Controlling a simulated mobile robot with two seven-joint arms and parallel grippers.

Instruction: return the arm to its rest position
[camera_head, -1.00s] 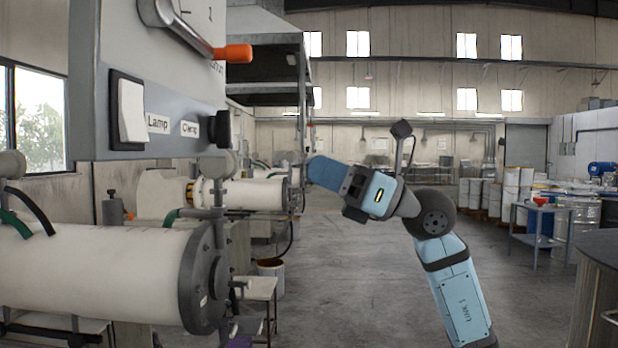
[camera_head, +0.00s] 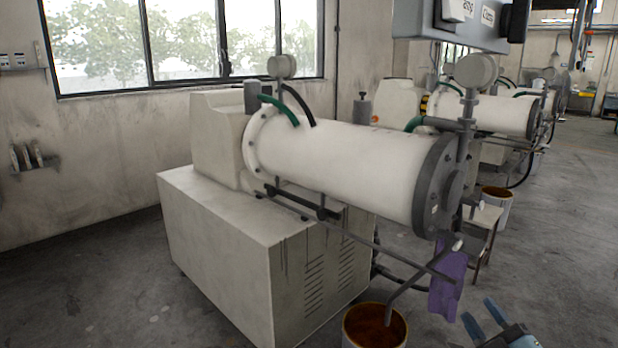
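My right gripper (camera_head: 478,309) shows at the bottom edge, right of centre. Its two blue fingers point up and left and stand apart, with nothing visible between them. Only the fingers and part of the dark gripper body are in the picture; most of the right arm is cut off below the frame. The gripper appears just right of and below a purple cloth (camera_head: 447,287), with a gap between them in the picture. My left arm and gripper are not in view.
A white horizontal mill (camera_head: 350,165) on a box base (camera_head: 215,225) fills the middle. A bucket (camera_head: 347,335) of brown paint stands under its spout. A grey control panel (camera_head: 415,22) hangs at the upper right. Concrete floor is open at the right (camera_head: 570,220).

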